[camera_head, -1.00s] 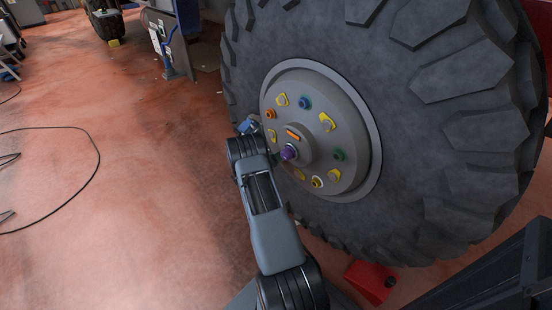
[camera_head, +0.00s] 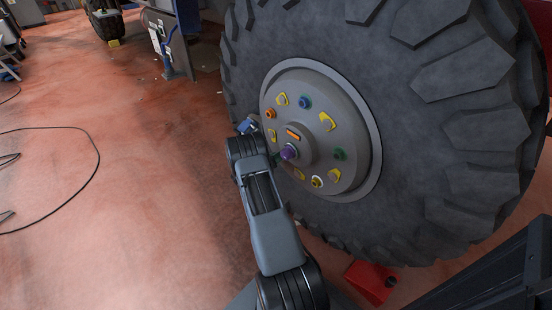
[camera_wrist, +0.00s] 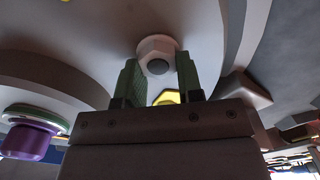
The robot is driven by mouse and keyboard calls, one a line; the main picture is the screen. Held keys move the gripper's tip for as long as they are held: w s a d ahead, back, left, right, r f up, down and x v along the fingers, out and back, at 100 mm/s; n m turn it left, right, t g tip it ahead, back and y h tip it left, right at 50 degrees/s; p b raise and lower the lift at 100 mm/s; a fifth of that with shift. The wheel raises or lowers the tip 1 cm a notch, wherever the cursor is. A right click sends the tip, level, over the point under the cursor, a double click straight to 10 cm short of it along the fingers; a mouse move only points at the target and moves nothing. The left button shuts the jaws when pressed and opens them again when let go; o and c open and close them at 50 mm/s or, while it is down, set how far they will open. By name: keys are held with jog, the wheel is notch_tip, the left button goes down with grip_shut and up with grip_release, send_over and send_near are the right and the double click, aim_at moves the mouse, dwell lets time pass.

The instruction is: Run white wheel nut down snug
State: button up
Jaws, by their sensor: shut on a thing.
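The white wheel nut (camera_wrist: 157,48) sits against the grey wheel hub (camera_wrist: 75,50) in the wrist view, with a round grey stud end in its middle. My gripper (camera_wrist: 158,72) has its two green-padded fingers on either side of the nut, shut on it. A yellow marker (camera_wrist: 168,97) shows between the fingers, partly hidden by the gripper body.
A big tyre (camera_head: 450,130) surrounds the hub. A red block (camera_head: 368,280) lies below. Floor at left is mostly clear.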

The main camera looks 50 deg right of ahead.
jog(key=n+b, duration=0.3)
jog(key=n, duration=0.7)
jog(key=f+n+b, duration=0.1)
jog(key=n+b, duration=0.3)
jog(key=n, duration=0.6)
jog(key=n+b, duration=0.3)
jog(key=n, duration=0.8)
jog(key=shift+s+a+f, duration=0.1)
jog(key=shift+s+f, duration=0.25)
dwell(0.6)
dwell(0.5)
jog(key=o, duration=0.7)
jog(key=shift+o, duration=1.2)
jog(key=shift+r+m, duration=0.1)
jog(key=shift+m, duration=0.2)
